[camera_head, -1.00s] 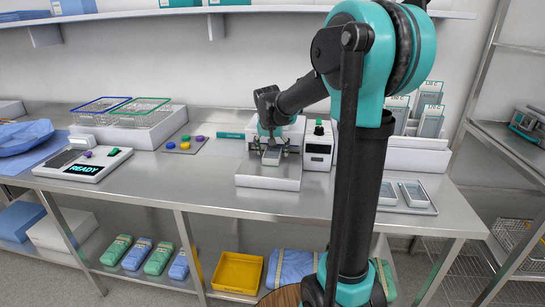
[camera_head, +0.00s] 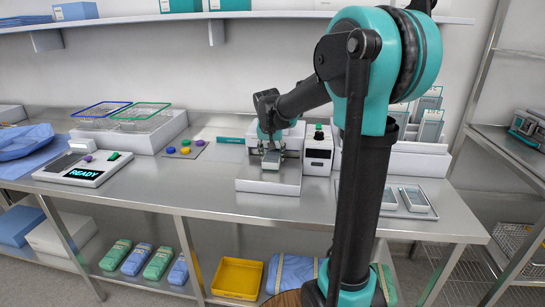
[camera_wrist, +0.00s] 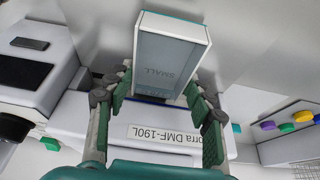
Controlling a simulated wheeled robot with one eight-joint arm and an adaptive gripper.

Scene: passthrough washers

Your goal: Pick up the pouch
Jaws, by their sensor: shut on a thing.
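The pouch (camera_wrist: 172,58) is a small pale packet with a grey front, a teal edge and the word SMALL. In the wrist view it sits between the green finger pads of my gripper (camera_wrist: 160,92), which is shut on it. In the head view my gripper (camera_head: 271,150) points down over the white machine, with the pouch (camera_head: 271,160) between its fingers. I cannot tell whether the pouch's lower end touches the machine.
Shallow trays (camera_head: 414,199) and a rack of pouches (camera_head: 430,125) are farther right. The bench's left-middle (camera_head: 205,185) is clear.

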